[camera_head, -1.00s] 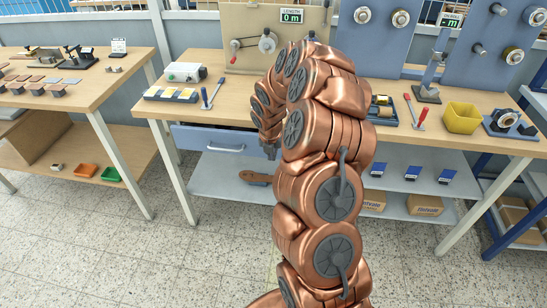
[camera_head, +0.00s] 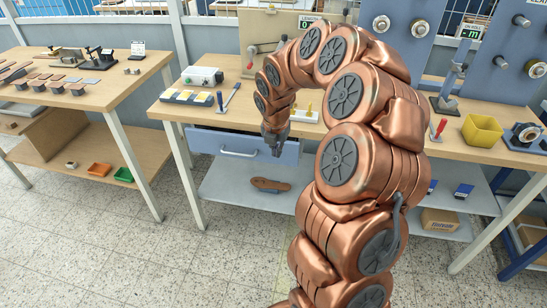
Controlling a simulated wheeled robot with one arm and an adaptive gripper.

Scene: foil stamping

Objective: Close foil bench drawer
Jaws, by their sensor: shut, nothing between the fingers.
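The blue drawer (camera_head: 212,143) with a pale bar handle (camera_head: 239,153) sits under the left part of the wooden bench top (camera_head: 190,113). Its front appears to stand out a little from the bench, but its inside is hidden from this angle. My gripper (camera_head: 276,152) is shut and empty, pointing down in front of the right part of the drawer front, to the right of the handle. I cannot tell whether it touches the drawer. My copper arm covers the middle of the bench.
A grey lower shelf (camera_head: 225,190) holds a brown-handled tool (camera_head: 270,185). On the bench top are a white box device (camera_head: 202,76), a blue-handled tool (camera_head: 230,97) and a yellow bin (camera_head: 482,130). Another table (camera_head: 120,85) stands at left. The tiled floor in front is clear.

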